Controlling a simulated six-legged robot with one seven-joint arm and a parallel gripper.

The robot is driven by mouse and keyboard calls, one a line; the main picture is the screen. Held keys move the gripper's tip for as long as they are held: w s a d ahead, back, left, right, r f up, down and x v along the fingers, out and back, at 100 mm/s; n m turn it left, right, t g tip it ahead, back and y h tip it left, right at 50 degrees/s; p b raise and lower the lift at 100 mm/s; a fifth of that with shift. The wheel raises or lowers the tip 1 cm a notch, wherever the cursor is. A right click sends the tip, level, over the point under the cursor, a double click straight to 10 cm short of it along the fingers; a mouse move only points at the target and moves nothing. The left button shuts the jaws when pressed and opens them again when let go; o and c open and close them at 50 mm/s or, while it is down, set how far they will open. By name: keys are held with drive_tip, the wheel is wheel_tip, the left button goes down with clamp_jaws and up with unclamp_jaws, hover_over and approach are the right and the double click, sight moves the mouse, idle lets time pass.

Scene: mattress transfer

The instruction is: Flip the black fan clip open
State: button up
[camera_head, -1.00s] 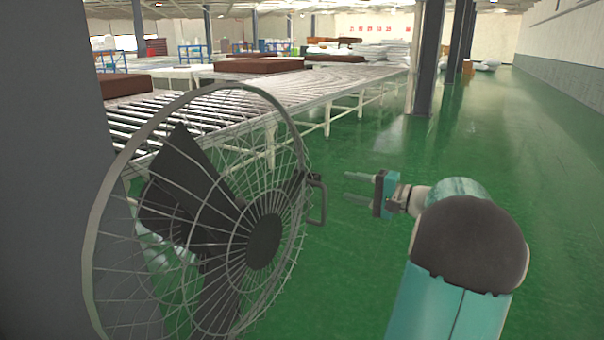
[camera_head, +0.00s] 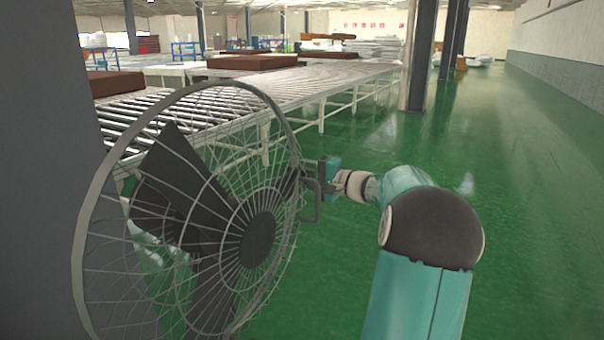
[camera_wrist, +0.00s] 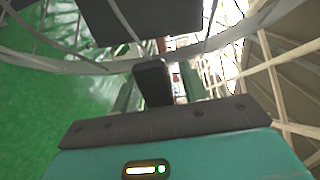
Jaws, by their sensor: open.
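A large wire-caged fan (camera_head: 258,240) fills the left-middle of the head view. The black fan clip (camera_head: 318,205), a loop-shaped handle, sits on the right rim of its cage. My gripper (camera_head: 308,175) is at the rim, level with the clip's upper part. In the wrist view a black block-like piece (camera_wrist: 152,82), seemingly the clip, stands between the two fingers of my open gripper (camera_wrist: 158,90). The cage rim (camera_wrist: 90,68) crosses just beyond it. I cannot tell whether the fingers touch the clip.
A grey pillar (camera_head: 45,180) stands close on the left. A roller conveyor (camera_head: 300,85) with brown mattresses (camera_head: 255,62) runs behind the fan. Another pillar (camera_head: 420,60) stands further back. The green floor (camera_head: 530,200) to the right is clear.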

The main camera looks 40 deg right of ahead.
drive_tip(key=shift+w, duration=0.15)
clamp_jaws()
